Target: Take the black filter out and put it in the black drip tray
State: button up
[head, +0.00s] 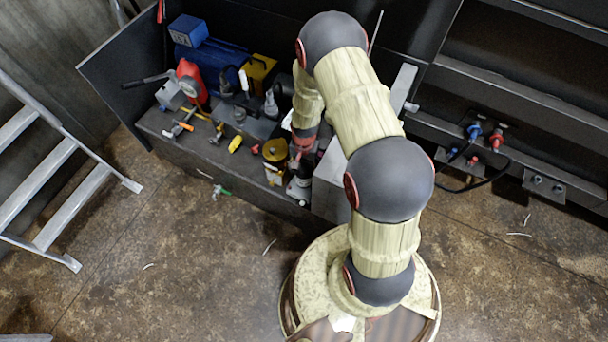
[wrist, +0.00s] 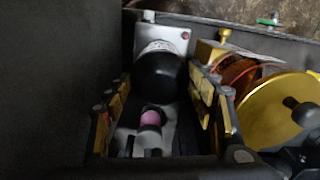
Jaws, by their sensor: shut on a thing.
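The black filter (wrist: 158,76) shows in the wrist view as a rounded black cylinder with a white label at its far end. My gripper (wrist: 160,78) has one finger on each side of it and is shut on it, though the exact contact is hard to see. In the head view my gripper is largely hidden by my arm at the right end of the bench. A black and white cylinder (head: 299,187), which looks like the filter, shows just below it. I cannot pick out the black drip tray with certainty in either view.
A gold round canister (wrist: 278,112) lies close to the right finger; it also shows in the head view (head: 274,152). A small pink-and-black part (wrist: 150,118) sits between the fingers. Tools and a red can (head: 190,80) crowd the bench (head: 172,150). A ladder (head: 55,170) stands left.

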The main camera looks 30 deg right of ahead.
jog(key=shift+s+f, duration=0.1)
jog(key=shift+s, duration=0.15)
jog(key=n, duration=0.4)
jog(key=shift+n, duration=0.6)
jog(key=shift+s, duration=0.1)
